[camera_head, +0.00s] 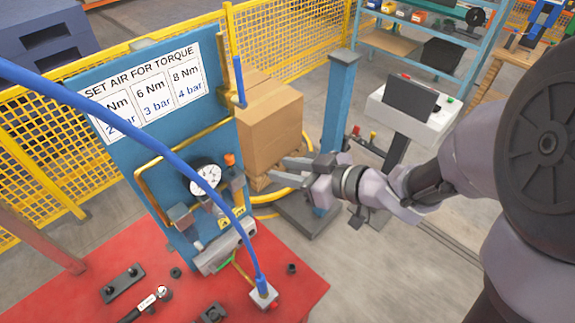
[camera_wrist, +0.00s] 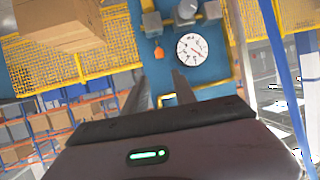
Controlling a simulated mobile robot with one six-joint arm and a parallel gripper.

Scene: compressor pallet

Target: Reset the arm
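My arm reaches in from the right in the head view. My gripper (camera_head: 284,168) points left, in the air in front of the stacked cardboard boxes (camera_head: 270,125) and to the right of the blue panel (camera_head: 150,75). In the wrist view my gripper (camera_wrist: 160,78) shows two dark fingers with a gap between them. It is open and nothing is held. A pressure gauge (camera_head: 205,177) sits on the blue panel, left of my gripper; it also shows in the wrist view (camera_wrist: 191,49), beyond the fingers.
A red table (camera_head: 290,300) carries a torque tool (camera_head: 150,300), a black block (camera_head: 122,283) and small parts. A blue hose (camera_head: 130,130) arcs across the panel. A blue post (camera_head: 338,95) and a console (camera_head: 408,105) stand near my arm. Yellow fencing (camera_head: 285,35) runs behind.

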